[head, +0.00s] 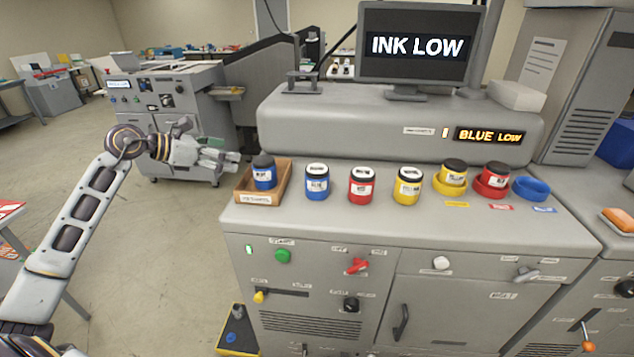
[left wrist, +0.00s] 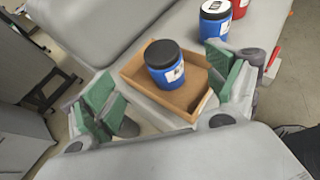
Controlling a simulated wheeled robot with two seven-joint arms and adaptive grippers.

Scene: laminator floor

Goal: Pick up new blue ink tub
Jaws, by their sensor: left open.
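A blue ink tub (head: 317,182) with a white-topped black lid stands upright on the grey machine top, first in a row with a red and a yellow tub. It also shows at the top of the left wrist view (left wrist: 214,24). Another blue tub (head: 264,172) with a plain black lid sits in a brown tray (head: 261,199); I cannot tell from the tray's label which blue tub is new. My left gripper (head: 226,157) is open and empty, left of the tray. In the left wrist view, the tray's tub (left wrist: 164,66) appears between the fingers, not held. My right gripper is out of view.
A red tub (head: 361,187) and a yellow tub (head: 408,186) stand beside the blue one. Further right, yellow and red holders carry tubs; the blue holder (head: 531,188) is empty. A raised housing with a monitor (head: 418,47) reading "INK LOW" rises behind.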

